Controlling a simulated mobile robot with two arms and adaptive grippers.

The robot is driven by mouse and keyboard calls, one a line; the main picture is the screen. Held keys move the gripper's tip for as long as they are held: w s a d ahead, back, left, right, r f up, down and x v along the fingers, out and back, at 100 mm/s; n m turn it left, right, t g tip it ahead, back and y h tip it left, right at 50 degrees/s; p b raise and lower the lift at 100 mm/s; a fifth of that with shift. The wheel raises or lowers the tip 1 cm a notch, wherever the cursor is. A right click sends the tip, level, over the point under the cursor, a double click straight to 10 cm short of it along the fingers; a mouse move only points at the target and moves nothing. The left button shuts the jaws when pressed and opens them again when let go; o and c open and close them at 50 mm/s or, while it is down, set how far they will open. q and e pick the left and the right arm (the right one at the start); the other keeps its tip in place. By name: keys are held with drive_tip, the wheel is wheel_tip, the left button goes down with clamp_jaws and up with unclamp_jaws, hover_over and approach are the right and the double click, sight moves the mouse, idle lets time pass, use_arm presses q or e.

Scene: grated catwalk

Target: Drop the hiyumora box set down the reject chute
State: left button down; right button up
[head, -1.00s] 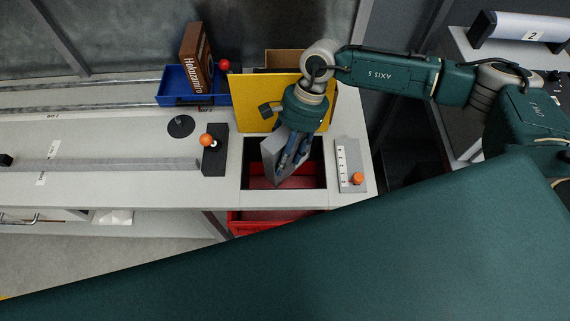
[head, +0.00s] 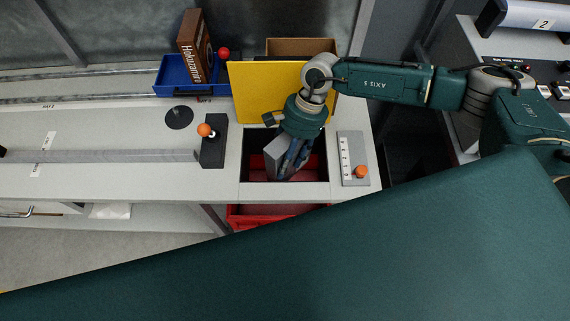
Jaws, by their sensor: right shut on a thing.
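My right gripper (head: 291,163) points down into the reject chute (head: 252,146), a dark-walled rectangular opening in the grey counter. It is shut on a grey box, the hiyumora box set (head: 276,151), held tilted with its lower part inside the opening. The fingers and the opening's edge hide part of the box, and I cannot read its label. Red shows at the bottom of the opening, and a red bin (head: 245,217) stands under the counter there. My left gripper is not in view.
A yellow panel (head: 249,91) stands behind the opening, with a cardboard box (head: 290,46) behind it. A blue bin (head: 175,77) holds a brown Hokuzamiro box (head: 190,42). An orange-knobbed lever (head: 213,143) is left of the opening; a panel with an orange knob (head: 353,158) is right.

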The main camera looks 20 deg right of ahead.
drive_tip(key=o, duration=1.6)
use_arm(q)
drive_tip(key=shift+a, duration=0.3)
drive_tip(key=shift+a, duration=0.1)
use_arm(e)
drive_tip(key=v, duration=1.2)
